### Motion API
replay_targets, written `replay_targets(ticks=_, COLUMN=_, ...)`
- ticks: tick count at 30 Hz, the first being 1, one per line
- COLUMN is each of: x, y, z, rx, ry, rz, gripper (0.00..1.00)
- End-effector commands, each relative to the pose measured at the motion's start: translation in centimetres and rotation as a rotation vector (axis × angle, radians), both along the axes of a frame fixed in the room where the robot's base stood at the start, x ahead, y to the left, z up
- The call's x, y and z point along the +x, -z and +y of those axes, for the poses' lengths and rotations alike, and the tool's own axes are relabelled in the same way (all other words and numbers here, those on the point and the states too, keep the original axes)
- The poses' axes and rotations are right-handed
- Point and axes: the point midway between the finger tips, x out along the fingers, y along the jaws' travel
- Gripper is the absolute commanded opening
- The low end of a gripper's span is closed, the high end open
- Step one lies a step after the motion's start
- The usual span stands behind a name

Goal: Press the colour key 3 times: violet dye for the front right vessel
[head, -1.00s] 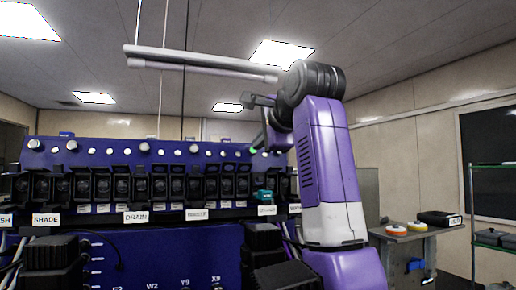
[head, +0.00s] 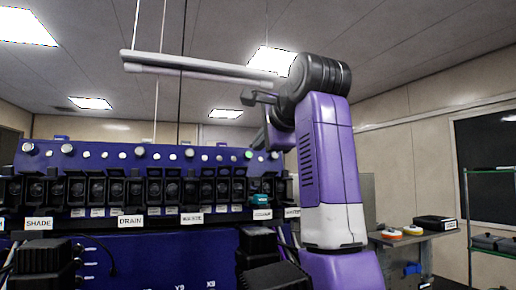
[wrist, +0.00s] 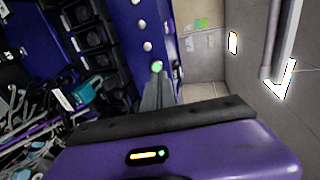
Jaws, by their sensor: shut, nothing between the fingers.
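The panel carries a row of dark switch housings with small labels below. A teal key (head: 259,200) stands out near the right end, above a white label (head: 262,214) that seems to read COLOUR. The teal part also shows in the wrist view (wrist: 92,88) at left. A small green lamp (head: 248,154) glows on the panel's top strip, and also in the wrist view (wrist: 157,66). My gripper (wrist: 157,80) is shut and empty, its tips appearing close to the green lamp in the picture. Actual contact cannot be told. In the head view my arm largely hides the gripper.
The blue panel (head: 140,259) fills the left and middle. Dark blocks (head: 257,241) stand low in front of it. At right are a grey bench (head: 395,240) with orange and yellow discs and a black box (head: 435,222), and a green rack (head: 467,190).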

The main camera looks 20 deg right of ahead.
Motion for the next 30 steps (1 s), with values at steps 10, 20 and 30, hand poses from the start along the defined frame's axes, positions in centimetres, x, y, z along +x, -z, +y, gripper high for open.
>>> replay_targets(ticks=10, x=-3.0, y=-0.5, z=0.6, rx=0.000, ry=-0.008, rz=0.000, gripper=0.00)
replay_targets(ticks=20, x=-3.9, y=-0.9, z=0.6, rx=0.000, ry=-0.009, rz=0.002, gripper=0.00)
replay_targets(ticks=30, x=-3.9, y=-0.9, z=0.6, rx=0.000, ry=-0.009, rz=0.001, gripper=0.00)
